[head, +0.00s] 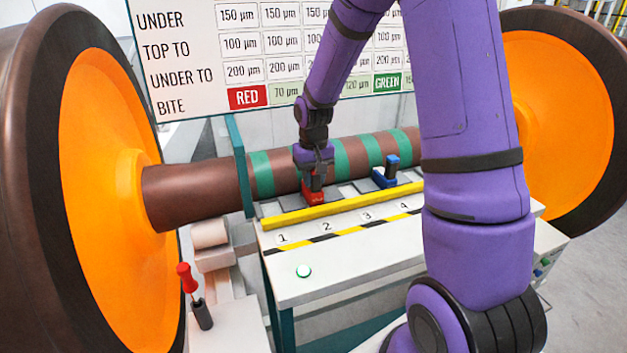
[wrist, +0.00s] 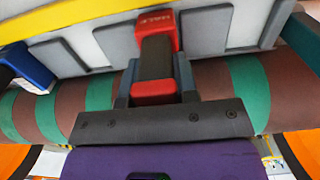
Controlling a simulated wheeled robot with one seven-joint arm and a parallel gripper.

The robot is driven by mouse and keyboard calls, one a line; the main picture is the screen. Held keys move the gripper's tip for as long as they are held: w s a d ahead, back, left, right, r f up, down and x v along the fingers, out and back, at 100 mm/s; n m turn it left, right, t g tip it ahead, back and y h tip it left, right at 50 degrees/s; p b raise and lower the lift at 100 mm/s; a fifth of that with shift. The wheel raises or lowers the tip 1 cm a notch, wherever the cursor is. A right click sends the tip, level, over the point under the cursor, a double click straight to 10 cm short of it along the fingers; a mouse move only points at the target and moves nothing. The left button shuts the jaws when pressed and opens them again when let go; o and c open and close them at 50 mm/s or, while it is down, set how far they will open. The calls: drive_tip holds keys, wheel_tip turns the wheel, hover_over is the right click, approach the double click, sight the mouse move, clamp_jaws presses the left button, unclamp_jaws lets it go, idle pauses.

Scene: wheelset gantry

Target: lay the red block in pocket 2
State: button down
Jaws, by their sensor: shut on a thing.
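The red block (head: 313,192) is between the fingers of my gripper (head: 313,174), in line with the number 2 label (head: 327,226) on the bench. In the wrist view the red block (wrist: 155,92) has red ends and a dark grey middle, and the gripper fingers close on its near end. Its far end reaches over the white and grey pocket row (wrist: 85,45). The gripper and block hide most of pocket 2. I cannot tell whether the block touches the pocket floor.
A blue block (head: 385,177) stands in the row to the right, roughly in line with label 4. A yellow rail (head: 340,206) runs along the pockets' front. The brown axle with green bands (head: 205,190) lies behind. A red-handled tool (head: 188,280) stands at lower left.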

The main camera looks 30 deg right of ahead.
drive_tip(key=shift+f, duration=0.5)
drive_tip(key=shift+f, duration=0.1)
drive_tip(key=c, duration=0.9)
unclamp_jaws()
wheel_tip(320, 180, up, 12)
drive_tip(key=shift+r, duration=0.1)
drive_tip(key=s+a+r+n+t, duration=0.15)
drive_tip(key=s+a+r, duration=0.35)
drive_tip(key=s+r, duration=0.65)
drive_tip(key=shift+s+a+r+n+t, duration=0.15)
drive_tip(key=shift+s+a+r+t, duration=0.35)
drive_tip(key=shift+s, duration=2.2)
drive_tip(key=shift+s+a+r+n+t, duration=0.25)
drive_tip(key=shift+s+t, duration=0.5)
drive_tip(key=shift+s, duration=1.9)
drive_tip(key=shift+s+a+r+n+t, duration=0.1)
drive_tip(key=shift+s+a+r+t, duration=0.45)
drive_tip(key=shift+s, duration=2.15)
